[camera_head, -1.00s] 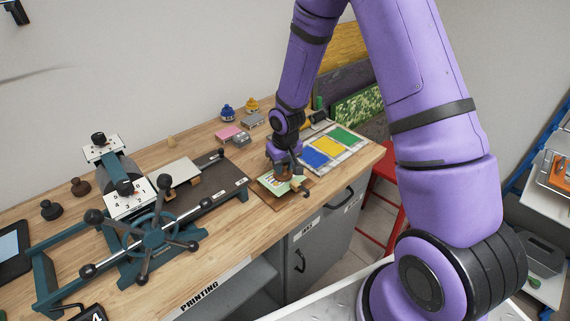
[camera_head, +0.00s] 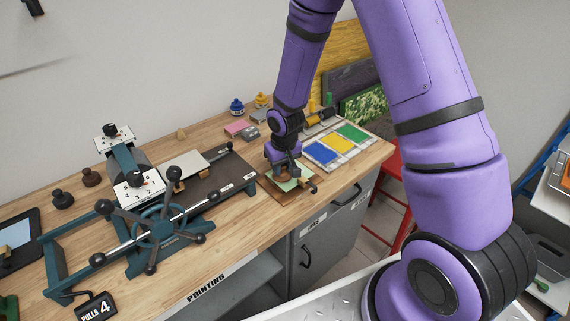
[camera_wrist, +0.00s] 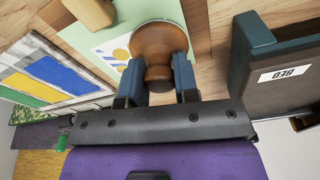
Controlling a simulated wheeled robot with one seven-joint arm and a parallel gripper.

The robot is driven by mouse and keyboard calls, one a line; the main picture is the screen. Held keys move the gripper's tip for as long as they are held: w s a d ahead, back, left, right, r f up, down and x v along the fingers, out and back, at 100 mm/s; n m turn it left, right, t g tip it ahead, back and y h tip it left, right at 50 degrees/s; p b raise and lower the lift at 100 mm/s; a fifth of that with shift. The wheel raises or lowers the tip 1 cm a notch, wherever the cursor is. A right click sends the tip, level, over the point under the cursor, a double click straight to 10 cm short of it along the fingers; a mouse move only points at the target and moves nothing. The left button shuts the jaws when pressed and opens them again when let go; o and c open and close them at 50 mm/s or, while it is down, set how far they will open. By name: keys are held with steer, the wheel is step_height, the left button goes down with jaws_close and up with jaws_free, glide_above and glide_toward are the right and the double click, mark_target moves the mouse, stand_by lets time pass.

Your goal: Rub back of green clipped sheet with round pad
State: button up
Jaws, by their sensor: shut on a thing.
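The green sheet (camera_head: 281,182) lies on a brown board (camera_head: 291,196) at the bench's front edge, right of the press. In the wrist view the pale green sheet (camera_wrist: 112,50) shows yellow and blue printed shapes, and a wooden block (camera_wrist: 92,12), perhaps the clip, sits at its edge. My gripper (camera_wrist: 160,85) is shut on the neck of the round pad (camera_wrist: 158,42), a brown turned-wood piece with a wide round end. The pad is over the sheet; whether its face touches the sheet is hidden. In the head view my gripper (camera_head: 284,168) covers much of the sheet.
A press with a spoked wheel (camera_head: 160,229) and dark bed (camera_head: 232,168) stands close left. Blue, yellow and green ink slabs (camera_head: 337,146) lie to the right. Ink jars (camera_head: 237,106) and small pink and grey blocks stand behind. A red stool (camera_head: 392,175) is beyond the bench.

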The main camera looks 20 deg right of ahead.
steer(key=shift+a+r, duration=0.1)
stand_by(0.3)
steer(key=shift+r, duration=3.4)
